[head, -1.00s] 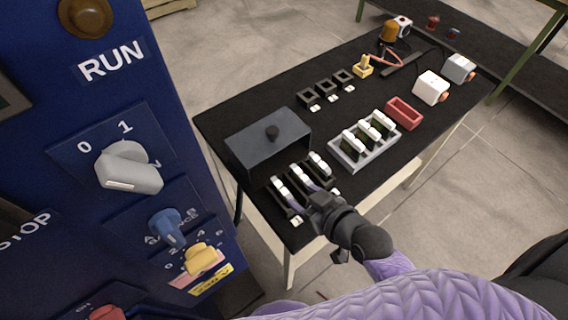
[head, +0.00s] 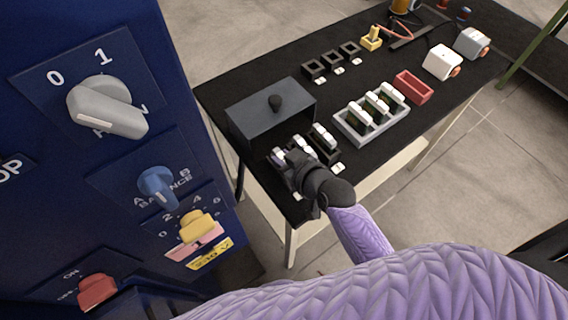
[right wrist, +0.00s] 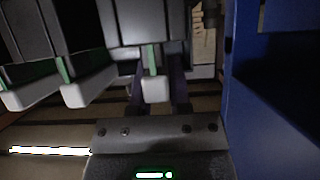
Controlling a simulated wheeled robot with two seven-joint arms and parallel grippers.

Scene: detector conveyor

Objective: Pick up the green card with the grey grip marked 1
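Several cards with pale grips stand in black slots at the table's near left edge; one grip (head: 322,130) shows to the right of my right gripper (head: 284,163). My right gripper is over the leftmost slots and hides part of them. In the right wrist view, a green-edged card with a pale grip (right wrist: 155,88) is between my two dark fingers (right wrist: 157,100), which look apart from it. Two more pale grips (right wrist: 88,92) (right wrist: 30,92) hang to the left. I cannot read any number on the grips. My left gripper is not in view.
A grey lidded box (head: 270,115) stands just behind the slots. A grey tray (head: 362,136) holds several green cards with white grips. A red bin (head: 413,87) and white units (head: 442,62) stand to the right. A blue control panel (head: 75,185) fills the left.

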